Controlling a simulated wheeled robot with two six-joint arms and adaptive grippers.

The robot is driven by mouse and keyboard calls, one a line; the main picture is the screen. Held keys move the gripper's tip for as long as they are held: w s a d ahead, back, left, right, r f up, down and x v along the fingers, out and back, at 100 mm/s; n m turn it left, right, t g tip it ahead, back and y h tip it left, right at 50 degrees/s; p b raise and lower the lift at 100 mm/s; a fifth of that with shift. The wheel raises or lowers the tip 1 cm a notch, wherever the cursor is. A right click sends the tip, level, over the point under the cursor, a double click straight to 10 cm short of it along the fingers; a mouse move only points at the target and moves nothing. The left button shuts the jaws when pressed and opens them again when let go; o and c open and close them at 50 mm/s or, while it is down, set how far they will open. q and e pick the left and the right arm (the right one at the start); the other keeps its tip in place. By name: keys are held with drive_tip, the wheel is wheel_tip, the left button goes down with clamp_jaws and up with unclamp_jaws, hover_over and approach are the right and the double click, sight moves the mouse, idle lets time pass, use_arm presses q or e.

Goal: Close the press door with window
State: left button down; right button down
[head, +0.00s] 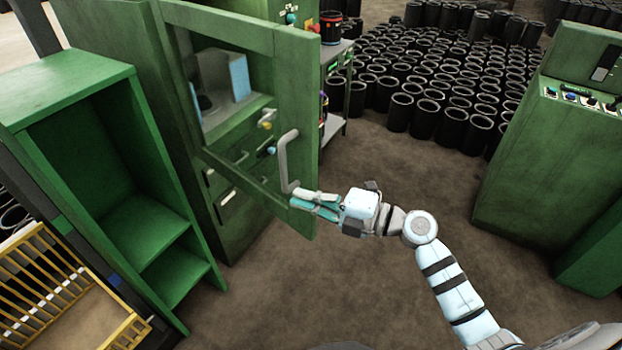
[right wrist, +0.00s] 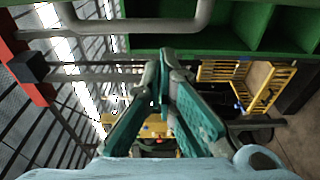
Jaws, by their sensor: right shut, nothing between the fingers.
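The green press door (head: 305,105) with its window (head: 225,80) stands open, swung out from the green press. A grey bent handle (head: 284,165) is on the door's near face, close to its free edge. My right gripper (head: 296,197) is shut and empty, with its teal fingers beside the lower end of the handle. I cannot tell whether they touch the handle or door. In the right wrist view the fingertips (right wrist: 164,62) meet just below the grey handle bar (right wrist: 140,26). My left gripper is not in view.
A green open cabinet (head: 150,235) stands left of the door, with a yellow rack (head: 45,270) in front. Many black rubber sleeves (head: 430,80) cover the floor behind. A green control console (head: 550,150) stands at right. The floor between door and console is clear.

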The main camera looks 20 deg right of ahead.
sight(311, 184)
drive_tip(key=w+d, duration=0.2)
drive_tip(key=w, duration=0.1)
drive_tip(key=shift+d+b, duration=0.2)
drive_tip(key=shift+b, duration=0.15)
drive_tip(key=shift+a, duration=0.15)
